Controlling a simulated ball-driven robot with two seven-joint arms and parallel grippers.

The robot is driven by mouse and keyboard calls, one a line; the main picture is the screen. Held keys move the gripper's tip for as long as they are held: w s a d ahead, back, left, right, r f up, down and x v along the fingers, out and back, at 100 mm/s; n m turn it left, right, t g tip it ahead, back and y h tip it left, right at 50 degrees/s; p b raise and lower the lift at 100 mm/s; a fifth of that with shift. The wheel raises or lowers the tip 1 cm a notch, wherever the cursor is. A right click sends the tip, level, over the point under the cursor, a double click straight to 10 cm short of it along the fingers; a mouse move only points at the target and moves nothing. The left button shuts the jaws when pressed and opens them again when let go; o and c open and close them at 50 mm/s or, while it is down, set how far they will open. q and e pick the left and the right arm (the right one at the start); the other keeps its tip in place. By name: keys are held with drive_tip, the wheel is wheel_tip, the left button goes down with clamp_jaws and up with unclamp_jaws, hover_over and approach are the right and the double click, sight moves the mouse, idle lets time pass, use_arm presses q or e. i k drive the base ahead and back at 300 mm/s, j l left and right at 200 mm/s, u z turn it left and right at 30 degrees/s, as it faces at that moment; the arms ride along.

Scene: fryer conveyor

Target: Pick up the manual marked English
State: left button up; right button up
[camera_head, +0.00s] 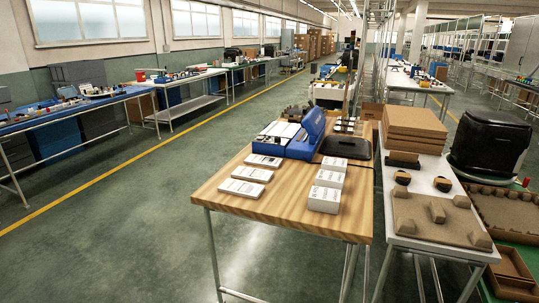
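White manuals lie on the wooden table (290,222) in two rows. The left row has a far manual (263,161), a middle manual (252,173) and a near manual (241,188). The right row has a far stack (334,164), a middle stack (329,178) and a near stack (325,198), which look thicker. Each has dark print on top, too small to read, so I cannot tell which is marked English. Neither of my grippers is in view.
A blue open case (306,138) and a black lid-like object (346,147) stand behind the manuals. To the right, a white table (399,233) holds brown boards (414,127) and a cardboard insert (437,217). A black fryer (488,143) stands far right. Floor left of the table is free.

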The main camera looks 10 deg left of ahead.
sight(252, 191)
drive_tip(key=i+u, duration=0.25)
drive_tip(key=i, duration=0.3)
drive_tip(key=i+u, duration=0.2)
drive_tip(key=i, duration=0.3)
drive_tip(key=i+l+u, duration=0.25)
drive_tip(key=i, duration=0.3)
drive_tip(key=j, duration=0.1)
